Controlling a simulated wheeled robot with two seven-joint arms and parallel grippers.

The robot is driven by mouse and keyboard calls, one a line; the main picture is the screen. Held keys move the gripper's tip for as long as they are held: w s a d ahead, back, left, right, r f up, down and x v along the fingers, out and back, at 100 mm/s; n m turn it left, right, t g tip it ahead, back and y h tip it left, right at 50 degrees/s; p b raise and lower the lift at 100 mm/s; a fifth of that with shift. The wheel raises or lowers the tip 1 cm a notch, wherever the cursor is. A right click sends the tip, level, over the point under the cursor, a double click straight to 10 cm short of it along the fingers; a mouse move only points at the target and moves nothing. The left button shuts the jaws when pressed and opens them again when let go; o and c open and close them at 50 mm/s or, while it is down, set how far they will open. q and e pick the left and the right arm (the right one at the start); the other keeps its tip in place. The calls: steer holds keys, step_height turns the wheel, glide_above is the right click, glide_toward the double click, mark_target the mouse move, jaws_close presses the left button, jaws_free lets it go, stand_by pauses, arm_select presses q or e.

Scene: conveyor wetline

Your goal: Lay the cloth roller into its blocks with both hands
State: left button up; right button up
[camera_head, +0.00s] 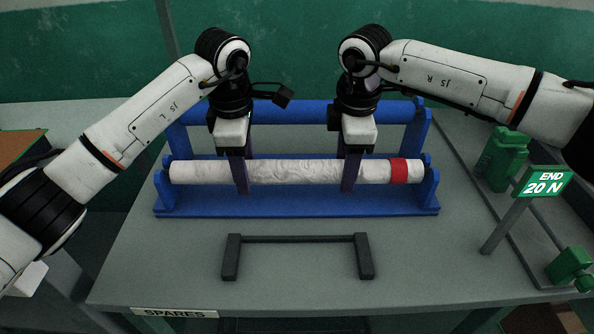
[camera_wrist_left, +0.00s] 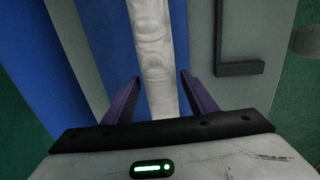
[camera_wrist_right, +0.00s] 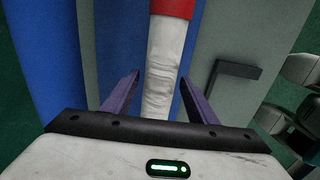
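The cloth roller (camera_head: 290,172) is a long white wrinkled cylinder with a red band (camera_head: 399,171) near its right end. It lies level along the blue stand, its ends at the left block (camera_head: 163,192) and the right block (camera_head: 431,188). How deep its ends sit in the blocks is hard to tell. My left gripper (camera_head: 241,186) points down over the roller's left part, and my right gripper (camera_head: 349,186) over its right part. In the left wrist view the roller (camera_wrist_left: 156,50) runs between parted fingers; in the right wrist view it (camera_wrist_right: 163,60) does too, with gaps visible.
A blue rail (camera_head: 290,110) runs behind the roller. A dark bracket (camera_head: 298,239) lies on the grey table (camera_head: 180,265) in front. A green "END 20 N" sign (camera_head: 543,183) and green fittings (camera_head: 503,157) stand at right. A "SPARES" label (camera_head: 174,312) marks the front edge.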

arm_select(q)
steer(key=c, duration=1.2)
arm_select(e)
steer(key=c, duration=1.2)
steer(key=shift+r, duration=0.1)
steer(key=shift+c, duration=0.2)
arm_select(q)
steer(key=shift+r, duration=0.2)
arm_select(e)
steer(key=shift+r, duration=0.1)
